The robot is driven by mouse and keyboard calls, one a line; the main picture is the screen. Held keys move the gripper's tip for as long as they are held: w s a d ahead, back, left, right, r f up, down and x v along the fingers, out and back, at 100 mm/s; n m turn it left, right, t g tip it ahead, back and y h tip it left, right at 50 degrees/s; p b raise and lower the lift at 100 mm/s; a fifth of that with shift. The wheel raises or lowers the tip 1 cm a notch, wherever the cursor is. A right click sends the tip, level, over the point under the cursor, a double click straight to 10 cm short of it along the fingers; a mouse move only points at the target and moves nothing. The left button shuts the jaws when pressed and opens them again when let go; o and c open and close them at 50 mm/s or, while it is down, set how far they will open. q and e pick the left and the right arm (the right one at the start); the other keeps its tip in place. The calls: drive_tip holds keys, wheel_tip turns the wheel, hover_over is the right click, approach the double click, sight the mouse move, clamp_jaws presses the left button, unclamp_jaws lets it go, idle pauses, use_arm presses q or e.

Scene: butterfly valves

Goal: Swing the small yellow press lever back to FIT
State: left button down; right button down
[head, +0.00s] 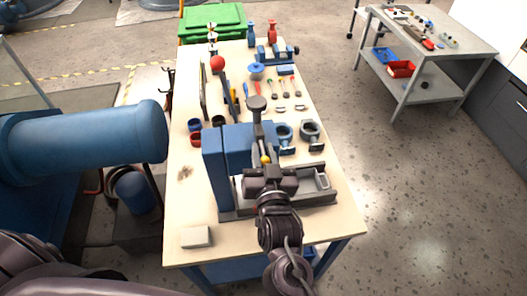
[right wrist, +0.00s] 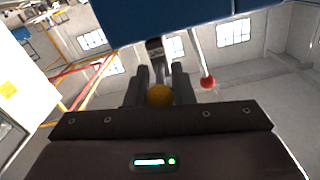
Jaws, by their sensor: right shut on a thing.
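The small yellow press lever shows as a yellow ball knob (head: 265,159) at the front of the blue press (head: 213,172) on the workbench. My right gripper (head: 266,168) reaches in from the front and is shut on this knob. In the right wrist view the yellow knob (right wrist: 160,95) sits between the two dark fingers, with the blue press body (right wrist: 190,18) above. The lever's arm is mostly hidden by the fingers, and I cannot read any FIT mark. My left gripper is not in view.
A red-ball lever (head: 218,63) stands behind the press; a red ball (right wrist: 207,82) on a rod also shows in the right wrist view. Valve bodies (head: 310,132) and small tools lie right of the press. A large blue pipe (head: 90,140) lies left of the bench.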

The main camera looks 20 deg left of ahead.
drive_tip(key=c, duration=1.3)
unclamp_jaws()
drive_tip(key=shift+a, duration=0.1)
drive_tip(key=b+v, duration=0.3)
drive_tip(key=v, duration=0.5)
